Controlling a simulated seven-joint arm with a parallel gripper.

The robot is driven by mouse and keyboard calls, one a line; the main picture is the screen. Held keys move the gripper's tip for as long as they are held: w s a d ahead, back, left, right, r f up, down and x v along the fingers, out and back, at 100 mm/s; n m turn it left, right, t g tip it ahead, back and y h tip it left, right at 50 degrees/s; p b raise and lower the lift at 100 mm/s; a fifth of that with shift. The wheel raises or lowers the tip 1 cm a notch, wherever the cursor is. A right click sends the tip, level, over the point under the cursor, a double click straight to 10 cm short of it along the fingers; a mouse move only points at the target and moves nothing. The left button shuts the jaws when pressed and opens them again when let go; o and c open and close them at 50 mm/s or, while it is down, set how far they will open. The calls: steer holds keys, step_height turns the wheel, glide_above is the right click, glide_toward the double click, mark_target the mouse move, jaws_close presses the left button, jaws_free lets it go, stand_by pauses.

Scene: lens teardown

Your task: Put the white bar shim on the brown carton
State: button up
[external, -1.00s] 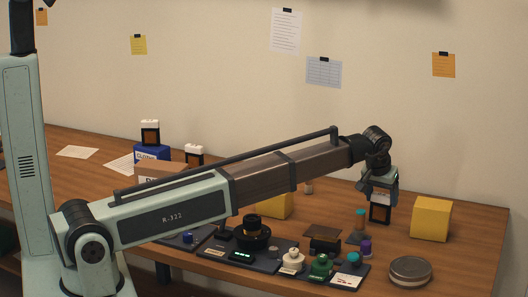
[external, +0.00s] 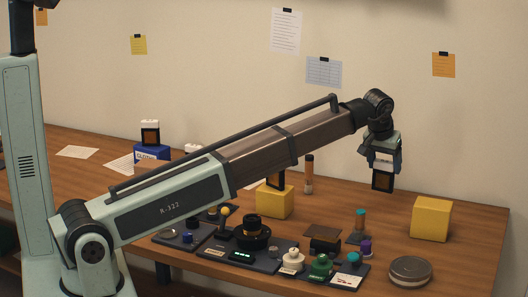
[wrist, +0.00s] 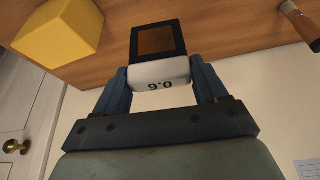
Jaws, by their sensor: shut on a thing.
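My gripper (external: 384,163) is shut on the white bar shim, a white bar with a dark square frame and brown window (external: 383,181), held in the air above the table's right part. In the wrist view the white bar (wrist: 160,73) sits between my two fingers, with printed digits that appear upside down and the framed window beyond it.
A similar white-topped piece (external: 150,132) stands on a blue box (external: 151,153); another white top (external: 192,148) shows above my arm. Yellow blocks (external: 431,219) (external: 274,200), a brown cylinder (external: 309,174), a round tin (external: 410,270) and dark trays (external: 215,257) of small parts occupy the table (external: 470,215).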

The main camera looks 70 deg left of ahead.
steer(key=s+a+r+n+g+y, duration=0.1)
steer(key=s+a+r+n, duration=0.15)
steer(key=s+a, duration=0.95)
steer(key=s+a+r+n, duration=0.2)
steer(key=s+a+r, duration=0.1)
steer(key=s+a, duration=0.9)
steer(key=s+a+r+n+g, duration=0.2)
steer(key=s+a+r+n, duration=0.1)
steer(key=s+a, duration=0.95)
steer(key=s+a+n, duration=0.3)
steer(key=s, duration=1.4)
steer(key=shift+g+y, duration=0.3)
steer(key=shift+s+f, duration=0.1)
steer(key=shift+f, duration=4.05)
steer(key=o, duration=1)
steer(key=shift+f, duration=0.1)
steer(key=shift+o, duration=0.2)
